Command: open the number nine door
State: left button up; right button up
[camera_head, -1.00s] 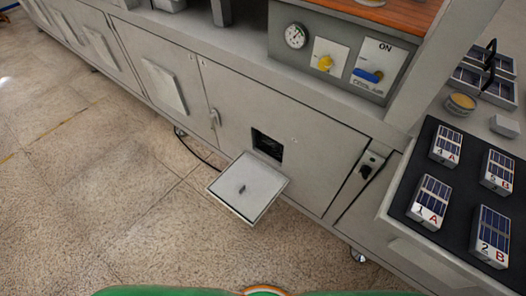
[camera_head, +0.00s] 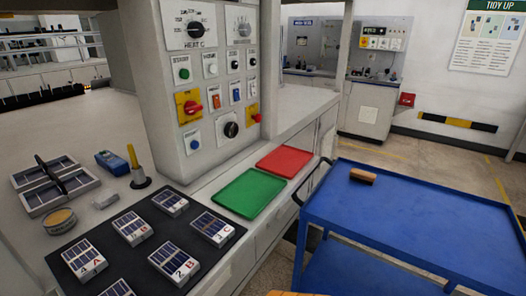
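No door marked nine can be read in this view. Grey cabinet doors (camera_head: 306,148) run under the bench at the centre, seen at a steep angle and partly behind the blue cart. No number shows on them. A far grey cabinet (camera_head: 366,108) stands at the back with a pale panel on its front, too small to read. Neither of my grippers is in view.
A blue cart (camera_head: 420,213) with a brown block (camera_head: 363,176) stands at right, close to the bench. Green (camera_head: 249,194) and red (camera_head: 284,161) trays and a black mat (camera_head: 208,250) with labelled cells lie on the bench. A control panel (camera_head: 168,110) rises behind.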

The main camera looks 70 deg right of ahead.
aim_at(328, 120)
jog(key=k+z, duration=0.1)
jog(key=z, duration=3.15)
jog(key=i+l+z, duration=0.1)
jog(key=l+z, duration=0.3)
jog(key=i+l+z, duration=0.2)
jog(key=l+z, duration=0.2)
jog(key=i+l+z, duration=0.2)
jog(key=l+z, duration=0.2)
jog(key=i+l+z, duration=0.4)
jog(key=i+l, duration=0.3)
jog(key=i, duration=0.2)
jog(key=i+l+u, duration=0.1)
jog(key=i+l, duration=0.25)
jog(key=i, duration=0.15)
jog(key=i+j+u, duration=0.2)
jog(key=i+u, duration=1.1)
jog(key=i, duration=0.45)
jog(key=i+u, duration=0.2)
jog(key=i, duration=0.45)
jog(key=i+l+u, duration=0.2)
jog(key=i, duration=0.45)
jog(key=i+j+u, duration=0.25)
jog(key=i+u, duration=0.2)
jog(key=i, duration=0.2)
jog(key=i+u, duration=0.45)
jog(key=i, duration=0.2)
jog(key=i+l+u, duration=0.3)
jog(key=i+u, duration=0.15)
jog(key=i, duration=0.2)
